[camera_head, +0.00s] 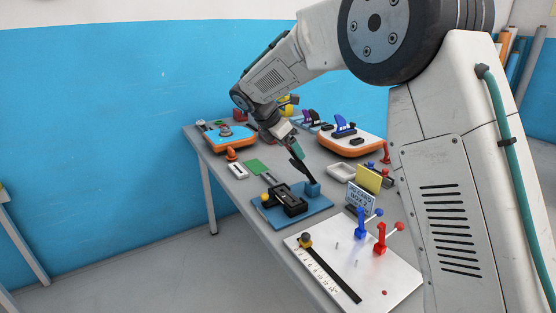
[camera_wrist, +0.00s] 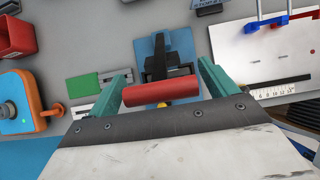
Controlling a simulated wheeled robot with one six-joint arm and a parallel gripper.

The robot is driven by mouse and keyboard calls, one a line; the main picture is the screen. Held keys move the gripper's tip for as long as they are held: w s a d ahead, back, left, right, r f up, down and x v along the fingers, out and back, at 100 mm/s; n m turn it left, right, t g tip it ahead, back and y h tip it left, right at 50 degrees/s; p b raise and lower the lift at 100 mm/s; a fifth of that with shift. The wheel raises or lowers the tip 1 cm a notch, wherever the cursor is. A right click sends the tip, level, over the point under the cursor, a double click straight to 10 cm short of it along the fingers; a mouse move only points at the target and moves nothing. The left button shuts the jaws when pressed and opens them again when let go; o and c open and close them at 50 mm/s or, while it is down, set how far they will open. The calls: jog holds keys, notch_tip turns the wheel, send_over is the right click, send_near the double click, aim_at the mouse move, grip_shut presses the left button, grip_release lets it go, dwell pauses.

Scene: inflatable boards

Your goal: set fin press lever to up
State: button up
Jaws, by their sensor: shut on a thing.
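The fin press (camera_head: 290,201) has a blue base plate and a black body near the middle of the table. Its dark lever (camera_head: 297,167) rises from a blue block at the plate's back right and leans up to my gripper (camera_head: 298,151). In the wrist view the press's blue plate (camera_wrist: 182,45) and black body lie beyond the fingers. A red cylindrical handle (camera_wrist: 160,91) lies crosswise between the teal fingers of my gripper (camera_wrist: 165,75), which is shut on it. The handle hides part of the press in that view.
A white board (camera_head: 368,262) with red and blue toggle levers stands nearest. An orange and blue board (camera_head: 230,138) and an orange and white board (camera_head: 350,141) lie at the back. A green pad (camera_head: 258,167), white tray (camera_head: 341,172) and yellow card (camera_head: 368,179) are close to the press.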

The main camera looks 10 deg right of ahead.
jog(key=w+d+r+g+y, duration=0.1)
jog(key=w+d+r+y, duration=0.2)
jog(key=d, duration=0.5)
jog(key=shift+w+d+g+y, duration=0.15)
jog(key=shift+d+g+y, duration=0.15)
jog(key=shift+d+y, duration=0.15)
jog(key=o, duration=1.2)
jog(key=shift+o, duration=0.2)
jog(key=v, duration=0.7)
jog(key=shift+r, duration=0.45)
